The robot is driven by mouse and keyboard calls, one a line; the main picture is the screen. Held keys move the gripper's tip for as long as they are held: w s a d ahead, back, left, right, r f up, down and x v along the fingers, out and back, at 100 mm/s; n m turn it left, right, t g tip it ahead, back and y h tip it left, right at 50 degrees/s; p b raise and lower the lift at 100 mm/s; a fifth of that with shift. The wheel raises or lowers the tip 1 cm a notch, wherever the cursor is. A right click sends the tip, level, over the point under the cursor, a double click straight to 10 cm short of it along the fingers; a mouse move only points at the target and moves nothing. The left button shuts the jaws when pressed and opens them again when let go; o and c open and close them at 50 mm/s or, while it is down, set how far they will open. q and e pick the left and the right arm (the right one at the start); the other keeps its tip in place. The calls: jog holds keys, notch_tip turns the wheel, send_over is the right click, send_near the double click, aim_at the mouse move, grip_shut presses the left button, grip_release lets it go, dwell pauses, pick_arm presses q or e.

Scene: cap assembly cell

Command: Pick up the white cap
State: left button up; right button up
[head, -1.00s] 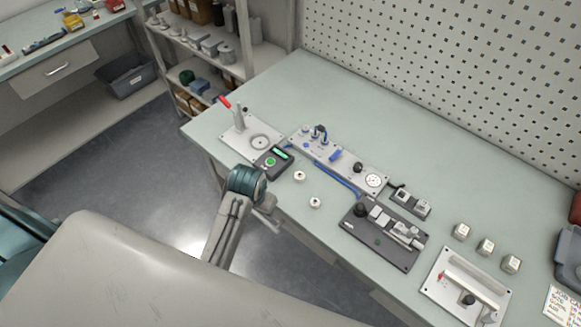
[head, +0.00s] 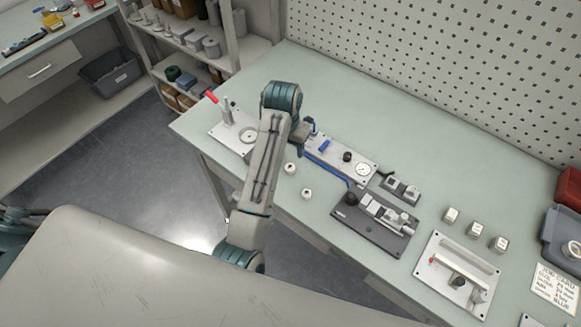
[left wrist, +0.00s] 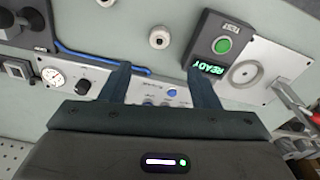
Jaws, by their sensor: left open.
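Two small round white pieces with dark centres, cap-like, lie on the bench: one (head: 290,168) and a nearer one (head: 306,194). One also shows in the left wrist view (left wrist: 159,37), beyond the fingertips; the other (left wrist: 105,2) is cut by the top edge. I cannot tell which is the white cap. My left gripper (head: 302,139) is over the bench by the grey panel (head: 355,172), past the round pieces. In the left wrist view its two fingers (left wrist: 160,78) are apart, with nothing held between them. My right gripper is not in view.
A test box with a green button (left wrist: 222,46) reading READY stands beside a plate with a ring (left wrist: 246,74). A dark fixture (head: 374,224), three white blocks (head: 475,229) and a white plate with a handle (head: 457,272) are to the right.

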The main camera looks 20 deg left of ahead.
aim_at(290, 166)
pick_arm(q)
notch_tip(290, 166, down, 4)
jog(key=shift+w+a+r+p, duration=0.1)
jog(key=shift+a+p, duration=0.05)
jog(key=shift+p, duration=0.35)
jog(key=shift+f, duration=0.6)
jog(key=f+p, duration=0.1)
jog(key=f, duration=0.1)
jog(key=f+p, duration=0.1)
jog(key=f, duration=0.1)
jog(key=shift+w+d+f+p, duration=0.1)
jog(key=shift+d+f+p, duration=0.1)
jog(key=shift+p, duration=0.2)
jog(key=shift+w+f, duration=0.1)
jog(key=shift+f, duration=0.25)
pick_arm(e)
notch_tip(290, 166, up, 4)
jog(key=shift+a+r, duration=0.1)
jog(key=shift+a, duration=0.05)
pick_arm(q)
jog(key=shift+c, duration=0.3)
jog(key=c, duration=0.7)
